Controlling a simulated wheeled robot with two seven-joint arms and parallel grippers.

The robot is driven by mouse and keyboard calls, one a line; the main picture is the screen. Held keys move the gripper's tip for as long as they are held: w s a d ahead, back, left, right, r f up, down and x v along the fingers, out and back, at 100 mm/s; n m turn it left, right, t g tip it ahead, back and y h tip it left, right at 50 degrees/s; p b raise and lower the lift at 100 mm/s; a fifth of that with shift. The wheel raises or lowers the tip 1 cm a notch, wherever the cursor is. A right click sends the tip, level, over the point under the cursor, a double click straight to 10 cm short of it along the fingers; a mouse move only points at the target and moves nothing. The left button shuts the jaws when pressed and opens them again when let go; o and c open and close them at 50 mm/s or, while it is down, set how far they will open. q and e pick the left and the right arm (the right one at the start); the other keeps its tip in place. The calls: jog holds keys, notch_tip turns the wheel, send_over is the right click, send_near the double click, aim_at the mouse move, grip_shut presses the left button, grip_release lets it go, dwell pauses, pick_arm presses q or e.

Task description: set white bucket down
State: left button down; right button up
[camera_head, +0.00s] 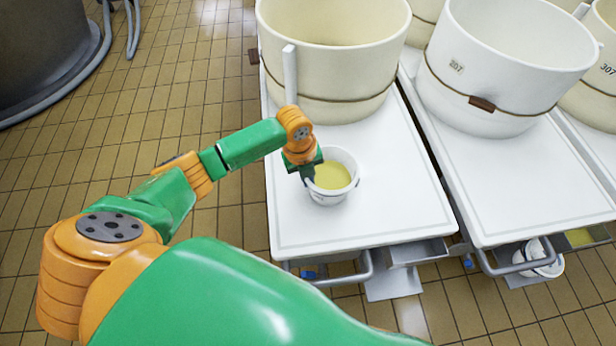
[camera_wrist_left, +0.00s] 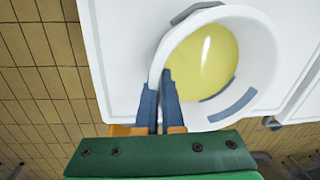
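The white bucket (camera_head: 334,197) is upright above the left white table (camera_head: 400,180), with yellow liquid in it. In the left wrist view the bucket (camera_wrist_left: 262,50) fills the upper right. My left gripper (camera_head: 309,180) is at the bucket's left rim. In the wrist view its two blue fingers (camera_wrist_left: 158,90) are close together with the rim between them, one finger inside the bucket and one outside. I cannot tell for sure whether the bucket's base touches the table top. My right gripper is not in view.
A large cream vat (camera_head: 335,60) stands at the back of the left table. A second table (camera_head: 525,190) with a white vat (camera_head: 480,85) is to the right, across a narrow gap. The left table's front is clear around the bucket. A metal handle (camera_head: 345,278) runs below its front edge.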

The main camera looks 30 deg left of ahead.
pick_arm(q)
jog(key=c, duration=1.1)
grip_release()
jog(key=shift+o, duration=0.2)
notch_tip(320, 180, up, 12)
jog(key=s+a+p, duration=0.1)
jog(key=p, duration=0.1)
jog(key=shift+p, duration=0.35)
